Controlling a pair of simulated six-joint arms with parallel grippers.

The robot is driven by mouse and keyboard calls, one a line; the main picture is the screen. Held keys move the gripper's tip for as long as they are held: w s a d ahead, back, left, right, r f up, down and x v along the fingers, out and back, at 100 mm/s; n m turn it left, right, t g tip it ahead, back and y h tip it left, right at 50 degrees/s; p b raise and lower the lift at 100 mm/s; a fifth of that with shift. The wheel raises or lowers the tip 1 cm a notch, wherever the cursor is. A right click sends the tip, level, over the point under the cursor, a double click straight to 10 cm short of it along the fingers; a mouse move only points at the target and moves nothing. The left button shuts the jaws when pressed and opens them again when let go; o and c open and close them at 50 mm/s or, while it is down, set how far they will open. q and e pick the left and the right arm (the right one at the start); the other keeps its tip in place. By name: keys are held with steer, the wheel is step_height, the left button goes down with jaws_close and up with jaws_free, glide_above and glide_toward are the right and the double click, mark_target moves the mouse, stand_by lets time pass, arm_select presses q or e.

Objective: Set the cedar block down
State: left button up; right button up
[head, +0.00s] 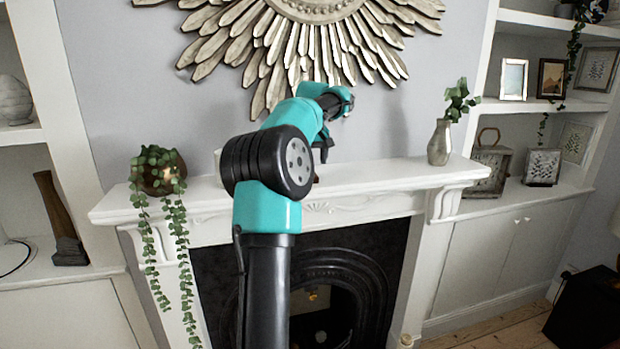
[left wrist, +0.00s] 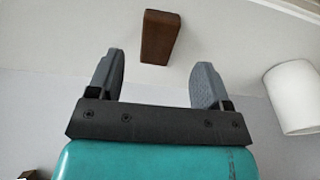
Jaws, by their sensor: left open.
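The cedar block (left wrist: 160,36) is a reddish-brown oblong in the left wrist view, resting on the pale mantel shelf. It lies just past the fingertips of my left gripper (left wrist: 158,70), roughly in line with the space between them. The fingers are spread apart and neither touches the block. In the head view my left gripper (head: 325,150) hangs over the white mantel shelf (head: 385,178). The block is mostly or wholly hidden behind my arm there. My right gripper is not in view.
A white cylinder (left wrist: 297,95) stands to the right in the left wrist view. On the mantel are a trailing plant in a copper pot (head: 158,172) at the left and a grey vase (head: 440,143) at the right. A sunburst mirror frame (head: 310,40) hangs above.

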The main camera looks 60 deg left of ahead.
arm_select(q)
steer(key=shift+w+a+f, duration=0.1)
steer(key=shift+a+f, duration=0.1)
steer(key=shift+f, duration=0.65)
steer(key=shift+w+a+f, duration=0.1)
steer(key=shift+a+f, duration=0.1)
steer(key=shift+f, duration=0.6)
steer(key=shift+w+a+f, duration=0.1)
steer(key=shift+a+f, duration=0.1)
steer(key=shift+f, duration=0.65)
steer(key=shift+c, duration=0.3)
steer(key=c, duration=1)
steer(key=shift+r, duration=0.1)
steer(key=shift+r, duration=1.65)
steer(key=shift+s+d, duration=0.15)
steer(key=s+d, duration=0.3)
steer(key=d, duration=0.4)
steer(key=s+d+r, duration=0.1)
steer(key=s+d, duration=0.3)
steer(key=d, duration=0.3)
steer(key=shift+r, duration=0.25)
